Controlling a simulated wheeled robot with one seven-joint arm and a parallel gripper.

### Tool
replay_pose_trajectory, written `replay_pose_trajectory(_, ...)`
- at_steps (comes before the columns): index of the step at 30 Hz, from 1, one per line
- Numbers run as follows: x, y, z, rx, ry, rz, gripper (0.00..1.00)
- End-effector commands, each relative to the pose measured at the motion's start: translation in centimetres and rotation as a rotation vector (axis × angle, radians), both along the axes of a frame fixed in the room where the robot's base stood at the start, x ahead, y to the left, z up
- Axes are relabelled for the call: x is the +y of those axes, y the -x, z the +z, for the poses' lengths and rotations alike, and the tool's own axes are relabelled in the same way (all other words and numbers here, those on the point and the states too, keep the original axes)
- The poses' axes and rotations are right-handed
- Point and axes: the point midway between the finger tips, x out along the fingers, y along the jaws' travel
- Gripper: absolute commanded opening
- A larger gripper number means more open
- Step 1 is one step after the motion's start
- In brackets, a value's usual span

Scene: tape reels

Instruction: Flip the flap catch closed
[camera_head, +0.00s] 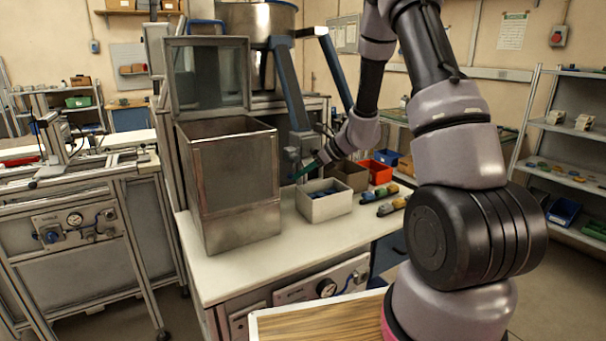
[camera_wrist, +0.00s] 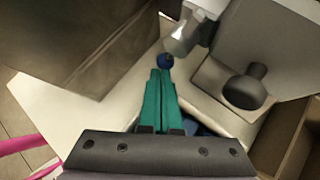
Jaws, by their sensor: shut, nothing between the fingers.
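My gripper (camera_head: 308,171) has teal fingers that are shut and empty, beside the right side of a tall metal bin. In the wrist view the closed fingertips (camera_wrist: 160,73) point at a small dark blue knob (camera_wrist: 165,61), touching it or just short of it. A grey metal cylinder (camera_wrist: 184,36) sits beside that knob, and a black round knob (camera_wrist: 245,91) is to the right on a grey fixture (camera_wrist: 262,45). In the head view the fixture (camera_head: 300,146) is partly hidden by my gripper. I cannot tell which part is the flap catch, or its position.
The tall metal bin (camera_head: 235,170) has its windowed lid (camera_head: 207,75) raised. A pale bin with blue parts (camera_head: 325,207), a brown bin (camera_head: 349,176) and a red bin (camera_head: 376,172) crowd the right side. The white bench top (camera_head: 290,250) is clear in front.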

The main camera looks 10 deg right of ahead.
Motion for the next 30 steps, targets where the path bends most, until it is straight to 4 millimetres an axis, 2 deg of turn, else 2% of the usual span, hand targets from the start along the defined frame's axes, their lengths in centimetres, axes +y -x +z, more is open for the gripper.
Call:
replay_pose_trajectory(8,0.5,0.2,-0.1,0.049,-0.146,-0.002,0.00)
replay_pose_trajectory(30,2.8,0.9,1.2,0.262,-0.804,0.000,0.00)
